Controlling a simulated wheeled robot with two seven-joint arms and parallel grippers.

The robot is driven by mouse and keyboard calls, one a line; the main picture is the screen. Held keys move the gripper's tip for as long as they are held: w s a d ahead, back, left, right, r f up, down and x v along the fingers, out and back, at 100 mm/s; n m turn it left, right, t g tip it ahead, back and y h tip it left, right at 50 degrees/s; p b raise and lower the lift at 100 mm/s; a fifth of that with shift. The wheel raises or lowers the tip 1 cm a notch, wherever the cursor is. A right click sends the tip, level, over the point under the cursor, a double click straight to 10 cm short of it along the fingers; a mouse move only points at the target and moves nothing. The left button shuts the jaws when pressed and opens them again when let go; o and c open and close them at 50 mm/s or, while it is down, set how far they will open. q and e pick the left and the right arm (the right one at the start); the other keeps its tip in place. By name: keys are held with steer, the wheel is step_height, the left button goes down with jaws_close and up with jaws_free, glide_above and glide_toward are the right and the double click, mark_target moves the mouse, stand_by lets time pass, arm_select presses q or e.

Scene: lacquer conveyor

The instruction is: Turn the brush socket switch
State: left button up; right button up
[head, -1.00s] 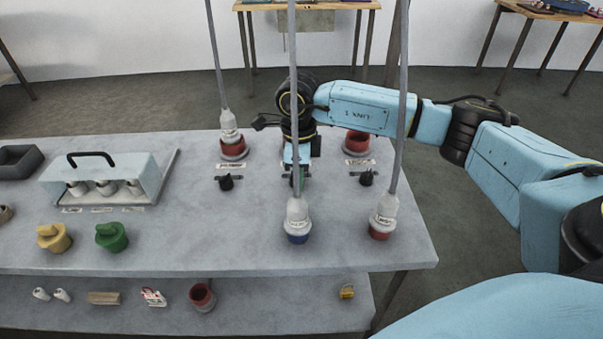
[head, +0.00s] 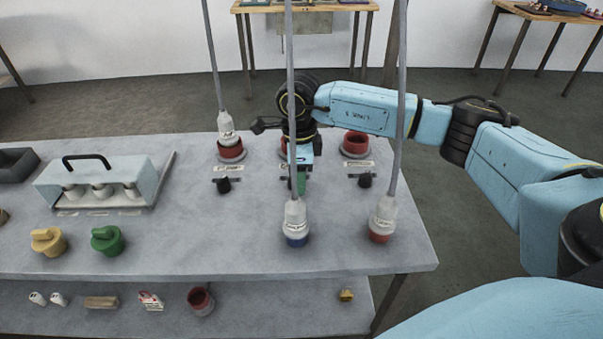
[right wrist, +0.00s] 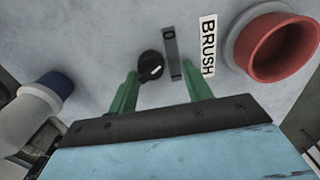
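The brush switch is a black round knob (right wrist: 151,67) with a white mark, in the right wrist view. It sits beside a grey strip (right wrist: 172,54) and the "BRUSH" label (right wrist: 208,46). An empty red socket (right wrist: 276,46) is on the label's other side. My right gripper (right wrist: 160,70) is open, its green fingers on either side of the knob and strip, with the knob closer to the left finger. I cannot tell whether they touch it. In the head view my right gripper (head: 301,180) points down at the panel and hides the knob. My left gripper is out of view.
Hanging cables hold a blue-ended plug (head: 296,222) and a red-ended plug (head: 382,219) in front of my gripper. Another plug (head: 227,130) stands in a red socket at left. Black knobs (head: 223,185) (head: 365,180) flank the gripper. A lidded box (head: 100,182) is farther left.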

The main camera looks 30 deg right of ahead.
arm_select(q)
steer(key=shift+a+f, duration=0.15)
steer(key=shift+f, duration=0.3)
arm_select(e)
steer(key=shift+s+a+f, duration=0.1)
steer(key=shift+a+f, duration=0.15)
steer(key=shift+r, duration=0.2)
steer(key=r, duration=0.2)
steer(key=shift+d+r+p, duration=0.25)
steer(key=shift+r+p, duration=0.05)
steer(key=shift+s+d+r, duration=0.2)
steer(key=shift+d+r, duration=0.55)
steer(key=shift+d, duration=0.05)
arm_select(q)
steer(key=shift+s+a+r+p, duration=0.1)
steer(key=shift+p, duration=0.5)
arm_select(e)
step_height(320, 180, up, 9)
steer(key=a, duration=0.1)
steer(key=shift+w+f, duration=0.15)
